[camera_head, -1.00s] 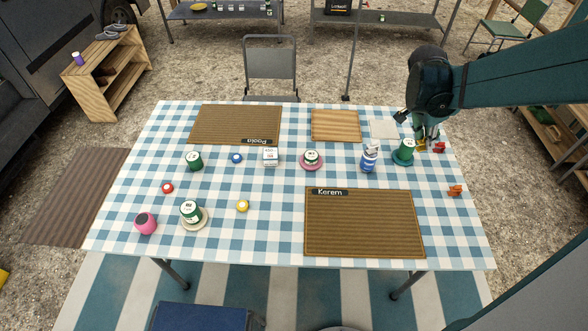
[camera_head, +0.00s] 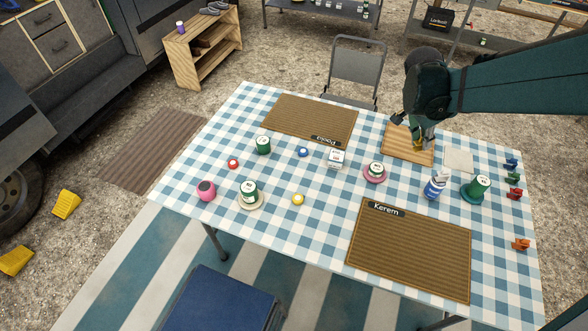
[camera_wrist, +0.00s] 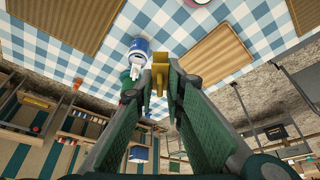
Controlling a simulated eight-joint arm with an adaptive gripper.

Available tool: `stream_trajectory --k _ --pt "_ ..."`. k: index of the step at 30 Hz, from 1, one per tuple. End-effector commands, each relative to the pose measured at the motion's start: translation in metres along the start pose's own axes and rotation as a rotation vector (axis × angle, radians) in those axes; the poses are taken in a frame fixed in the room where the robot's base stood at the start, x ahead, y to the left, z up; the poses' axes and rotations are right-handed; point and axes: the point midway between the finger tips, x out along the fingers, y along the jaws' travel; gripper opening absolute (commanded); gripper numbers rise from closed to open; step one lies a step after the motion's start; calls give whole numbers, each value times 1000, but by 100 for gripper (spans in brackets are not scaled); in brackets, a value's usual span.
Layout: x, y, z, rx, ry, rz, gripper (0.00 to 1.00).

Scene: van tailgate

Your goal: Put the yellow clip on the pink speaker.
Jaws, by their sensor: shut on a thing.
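The yellow clip (camera_wrist: 160,74) is pinched between the fingertips of my gripper (camera_wrist: 163,68) in the wrist view. In the head view my gripper (camera_head: 423,145) appears above the wooden board at the table's back right, pointing down; its exact height is unclear. The pink speaker (camera_head: 206,190), rounded with a dark top, sits at the front left corner of the table, far to the left of my gripper. Nothing is seen on it. It is not visible in the wrist view.
Several other clips, including a red one (camera_head: 515,194), line the right edge.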

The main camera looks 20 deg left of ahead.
Motion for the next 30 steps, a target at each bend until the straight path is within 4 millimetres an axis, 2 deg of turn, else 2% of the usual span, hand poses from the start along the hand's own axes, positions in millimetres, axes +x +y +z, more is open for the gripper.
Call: stream_trajectory --k 3,12,20,30 --pt "-10 -24 23 -41 0 -17 6" --pt "-34 -76 82 -139 0 -57 6" --pt "-57 -115 139 -223 0 -92 6" --pt "-89 -158 221 -333 0 -138 6"
